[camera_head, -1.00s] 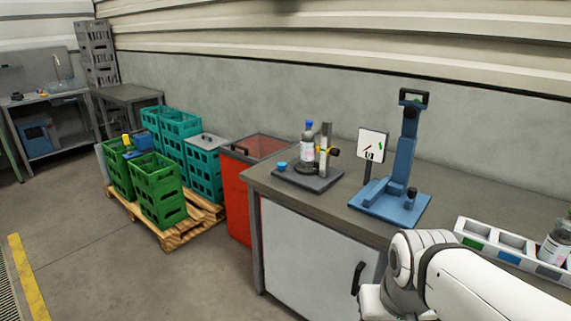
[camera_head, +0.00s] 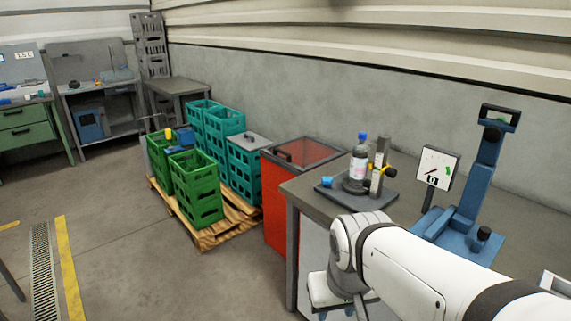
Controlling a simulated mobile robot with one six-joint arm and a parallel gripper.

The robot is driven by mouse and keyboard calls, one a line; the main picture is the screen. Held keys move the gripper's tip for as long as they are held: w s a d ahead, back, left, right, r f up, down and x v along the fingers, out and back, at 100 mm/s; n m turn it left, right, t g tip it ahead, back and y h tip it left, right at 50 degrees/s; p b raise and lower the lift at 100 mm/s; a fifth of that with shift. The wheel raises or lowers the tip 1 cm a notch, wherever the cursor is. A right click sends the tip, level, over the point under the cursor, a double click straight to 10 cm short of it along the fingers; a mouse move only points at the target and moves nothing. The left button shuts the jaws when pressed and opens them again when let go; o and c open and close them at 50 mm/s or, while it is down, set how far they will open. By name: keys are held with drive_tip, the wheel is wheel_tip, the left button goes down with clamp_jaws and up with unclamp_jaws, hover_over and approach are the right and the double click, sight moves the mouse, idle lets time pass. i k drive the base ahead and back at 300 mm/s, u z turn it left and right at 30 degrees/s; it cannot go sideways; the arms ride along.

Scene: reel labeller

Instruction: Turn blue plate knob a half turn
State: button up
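The blue stand (camera_head: 484,174) stands on the grey bench at the right, with an upright column, a black handle on top and a flat blue base plate (camera_head: 450,240). A small black knob (camera_head: 483,233) stands up from the front right of the base plate. Which way the knob is turned cannot be told. My white arm crosses the lower right in front of the bench and covers the plate's near edge. My gripper does not show. Nothing of mine is seen touching the knob.
Left of the stand are a white dial panel (camera_head: 435,169) and a dark tray (camera_head: 378,202) with a blue-capped bottle (camera_head: 358,165). A red bin (camera_head: 275,202) and green crates (camera_head: 196,188) on a pallet (camera_head: 207,235) stand further left.

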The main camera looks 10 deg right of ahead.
sight(327, 181)
drive_tip(key=z, duration=0.1)
drive_tip(key=i, duration=1.1)
drive_tip(key=z, duration=0.7)
